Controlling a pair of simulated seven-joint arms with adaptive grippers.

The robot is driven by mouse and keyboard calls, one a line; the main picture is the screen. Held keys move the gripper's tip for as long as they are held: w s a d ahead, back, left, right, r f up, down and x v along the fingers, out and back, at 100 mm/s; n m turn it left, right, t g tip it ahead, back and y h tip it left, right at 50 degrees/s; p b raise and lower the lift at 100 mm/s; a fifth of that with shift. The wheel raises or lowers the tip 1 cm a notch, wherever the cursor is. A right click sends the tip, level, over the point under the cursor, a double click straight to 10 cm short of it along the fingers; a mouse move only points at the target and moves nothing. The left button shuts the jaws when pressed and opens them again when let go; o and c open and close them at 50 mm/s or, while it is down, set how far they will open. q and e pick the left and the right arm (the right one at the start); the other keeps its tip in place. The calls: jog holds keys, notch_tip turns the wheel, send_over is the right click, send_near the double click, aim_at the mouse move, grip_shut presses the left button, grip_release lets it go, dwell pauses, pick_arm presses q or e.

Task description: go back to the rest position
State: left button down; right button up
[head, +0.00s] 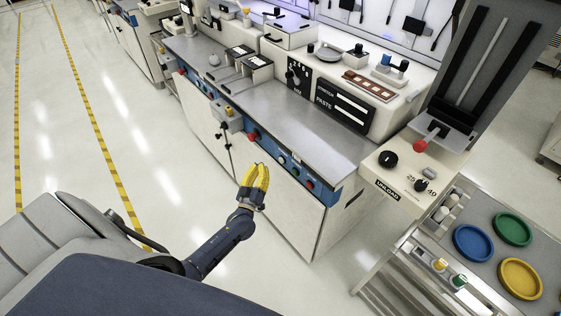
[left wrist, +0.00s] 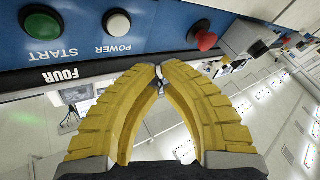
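My left gripper (head: 258,168) has yellow fingers and is in front of the bonder bench's blue control strip (head: 264,143), apart from it as far as I can tell. In the left wrist view its fingertips (left wrist: 159,68) come together, and nothing clear is held between them. That view also shows a green START button (left wrist: 42,24), a white POWER button (left wrist: 118,22) and a red knob (left wrist: 204,38) on the blue panel beyond the fingers. My right gripper is not in view.
The bench (head: 300,118) with its STRETCH and PASTE machine (head: 345,100) stands ahead. An UNLOAD unit (head: 405,178) and a cart with blue (head: 473,243), green (head: 513,230) and yellow (head: 520,279) dishes are at right. Open floor (head: 130,130) lies left.

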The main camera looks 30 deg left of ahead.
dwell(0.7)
pick_arm(q)
jog(key=s+d+f+m+g+h, duration=0.1)
jog(key=d+f+m+g+h, duration=0.15)
jog(key=f, duration=0.45)
jog(key=s+d+f+m+g+h, duration=0.1)
jog(key=s+d+f+m+g, duration=0.15)
jog(key=f, duration=0.55)
jog(key=s+d+f+m+g+h, duration=0.1)
jog(key=s+f+m+g, duration=0.15)
jog(key=s+f, duration=0.45)
jog(key=s+d+f+m+g, duration=0.1)
jog(key=s+f+g, duration=0.3)
jog(key=f, duration=0.6)
jog(key=s+d+f+m+g, duration=0.1)
jog(key=s+f, duration=0.4)
jog(key=s, duration=0.8)
jog(key=s+d+f+m+g, duration=0.1)
jog(key=s+d+f+g, duration=0.3)
jog(key=s, duration=0.9)
jog(key=s+d+f+m+g, duration=0.1)
jog(key=s+f, duration=0.4)
jog(key=s, duration=0.9)
jog(key=shift+d+f+g, duration=0.4)
jog(key=shift+d+g, duration=0.25)
jog(key=shift+d, duration=0.05)
